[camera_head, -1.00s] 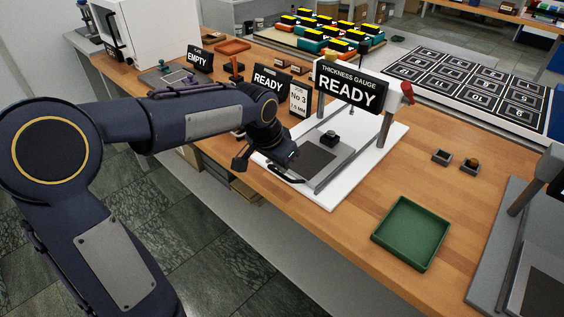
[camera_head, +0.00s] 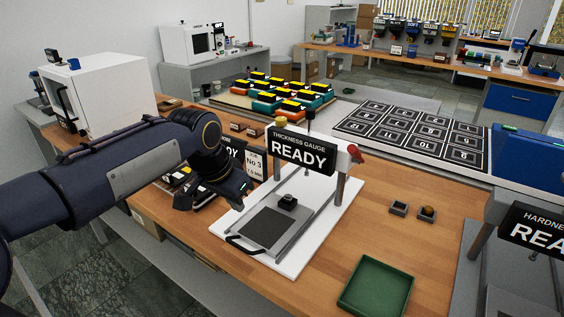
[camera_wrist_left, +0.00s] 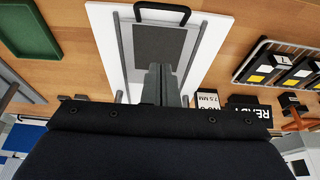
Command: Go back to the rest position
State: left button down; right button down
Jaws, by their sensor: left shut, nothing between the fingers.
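My left arm comes in from the left in the head view, and its gripper (camera_head: 222,200) hangs over the bench at the left side of the thickness gauge (camera_head: 268,230). The gauge has a white base, a grey plate and a sign reading READY. In the left wrist view my left gripper (camera_wrist_left: 160,68) is shut and empty, its fingers in front of the gauge's grey plate (camera_wrist_left: 160,45). The gripper is apart from the gauge's black front handle (camera_head: 240,245). My right gripper is in neither view.
A green tray (camera_head: 377,287) lies at the front right of the wooden bench. Two small holders (camera_head: 427,213) stand behind it. The hardness press (camera_head: 530,240) is at the right edge. A numbered board (camera_head: 410,135) and a white oven (camera_head: 98,92) stand farther back.

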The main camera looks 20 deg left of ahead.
pick_arm(q)
jog(key=s+d+f+n+t+h+p, duration=0.1)
jog(key=s+f+n, duration=0.1)
jog(key=s, duration=0.9)
jog(key=s+d+f+n+h+p, duration=0.1)
jog(key=s+f+n+p, duration=0.1)
jog(key=s, duration=0.9)
jog(key=shift+s+d+f+n+t+p, duration=0.15)
jog(key=shift+s+f+n+t+p, duration=0.2)
jog(key=shift+f+n, duration=0.45)
